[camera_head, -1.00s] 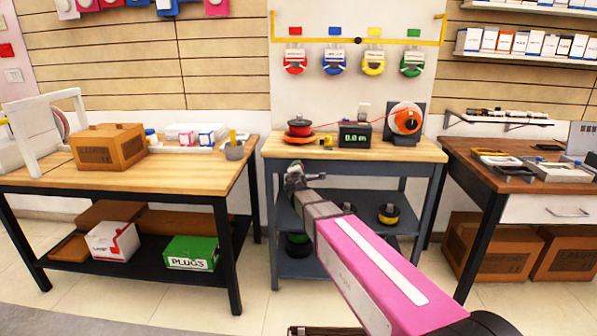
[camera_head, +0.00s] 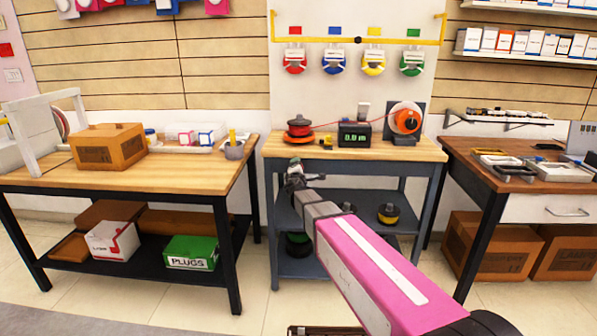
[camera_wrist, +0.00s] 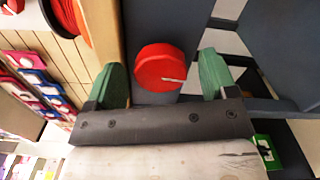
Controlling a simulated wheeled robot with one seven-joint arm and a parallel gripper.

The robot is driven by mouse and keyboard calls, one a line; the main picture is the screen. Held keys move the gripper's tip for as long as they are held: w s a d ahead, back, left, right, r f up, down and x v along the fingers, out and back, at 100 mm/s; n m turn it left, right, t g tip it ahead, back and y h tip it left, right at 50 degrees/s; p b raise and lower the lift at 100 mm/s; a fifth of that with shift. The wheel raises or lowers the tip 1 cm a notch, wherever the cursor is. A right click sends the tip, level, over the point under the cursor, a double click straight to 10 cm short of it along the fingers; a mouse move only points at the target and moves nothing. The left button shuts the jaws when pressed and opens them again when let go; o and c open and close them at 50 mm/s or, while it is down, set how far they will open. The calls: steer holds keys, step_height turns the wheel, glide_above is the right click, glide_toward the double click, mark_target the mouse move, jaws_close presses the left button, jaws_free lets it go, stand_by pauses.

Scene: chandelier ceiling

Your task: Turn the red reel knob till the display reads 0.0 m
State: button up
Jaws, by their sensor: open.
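The red reel knob (camera_wrist: 158,66), a round disc with a pale line on its face, is in the wrist view. It sits against the bench's dark grey front. My gripper (camera_wrist: 163,80) is open, with a green fingertip on each side of the knob and gaps beside it. In the head view my gripper (camera_head: 297,176) is at the bench's front edge and the knob cannot be made out behind it. The black display (camera_head: 355,135) on the bench top has green digits that appear to read 0.0 m. A red spool (camera_head: 299,131) stands left of it.
The wooden-topped bench (camera_head: 275,149) also holds an orange-fronted reel (camera_head: 406,121) at the right, with a red line strung across. A left table (camera_head: 175,178) and a right table (camera_head: 460,153) flank it. Spools sit on the shelf below.

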steer(key=s, duration=1)
steer(key=shift+s+a, duration=0.15)
steer(key=shift+s, duration=0.25)
steer(key=s+d+f+m+g+h, duration=0.35)
steer(key=d+f+m, duration=0.2)
steer(key=d, duration=0.45)
steer(key=s+d+f+m+g+h, duration=0.3)
steer(key=d+f+m+g, duration=0.3)
steer(key=d, duration=0.4)
steer(key=s+d+f+m+g+y, duration=0.3)
steer(key=s+f+m+g+y, duration=0.4)
steer(key=s, duration=0.8)
step_height(320, 180, down, 3)
steer(key=shift+s+f+m+g, duration=0.2)
steer(key=shift+s+m+g, duration=0.2)
steer(key=shift+m+g, duration=0.6)
